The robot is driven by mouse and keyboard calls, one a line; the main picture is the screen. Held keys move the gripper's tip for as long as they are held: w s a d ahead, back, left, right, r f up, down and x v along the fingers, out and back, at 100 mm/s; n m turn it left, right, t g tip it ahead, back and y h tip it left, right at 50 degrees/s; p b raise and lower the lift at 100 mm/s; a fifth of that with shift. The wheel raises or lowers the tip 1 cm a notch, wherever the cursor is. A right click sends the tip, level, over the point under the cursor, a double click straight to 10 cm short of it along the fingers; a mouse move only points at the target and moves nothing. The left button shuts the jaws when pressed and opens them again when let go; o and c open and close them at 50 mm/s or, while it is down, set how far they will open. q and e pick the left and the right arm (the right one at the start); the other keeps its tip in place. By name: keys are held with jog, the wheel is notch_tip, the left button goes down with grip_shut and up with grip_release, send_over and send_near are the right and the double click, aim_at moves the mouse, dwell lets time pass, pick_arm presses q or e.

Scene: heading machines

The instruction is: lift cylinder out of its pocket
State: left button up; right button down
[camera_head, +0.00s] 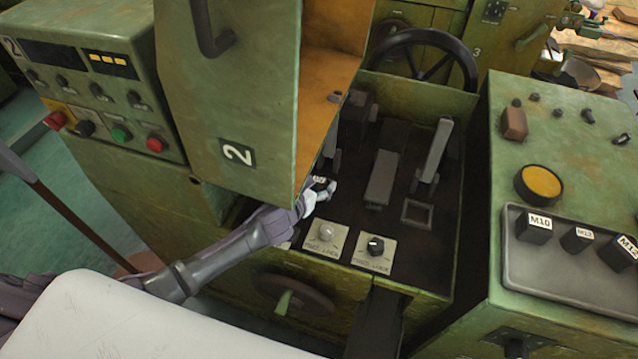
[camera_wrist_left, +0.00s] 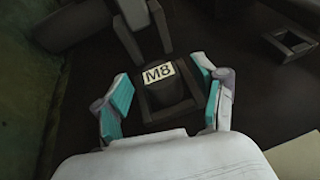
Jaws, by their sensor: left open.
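The cylinder is a dark block with a pale "M8" label (camera_wrist_left: 160,73). In the left wrist view it sits in a square-rimmed pocket (camera_wrist_left: 178,107) on the machine's dark bed. In the head view it is mostly hidden, with only a small label by my fingers. My left gripper (camera_wrist_left: 165,98) is open, with one teal-padded finger on each side of the cylinder. The fingers look apart from it. In the head view my left gripper (camera_head: 319,194) reaches in under the edge of the green cover. My right gripper is in neither view.
The raised green cover (camera_head: 230,120) hangs close above my left arm. An empty square pocket (camera_head: 417,212) lies to the right, beside grey levers (camera_head: 383,178). Two knobs on pale plates (camera_head: 374,247) stand in front. A tray (camera_head: 520,275) on the right holds labelled blocks M10, M12.

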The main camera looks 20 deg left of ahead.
pick_arm(q)
grip_shut()
jog(key=shift+r, duration=0.1)
dwell(0.3)
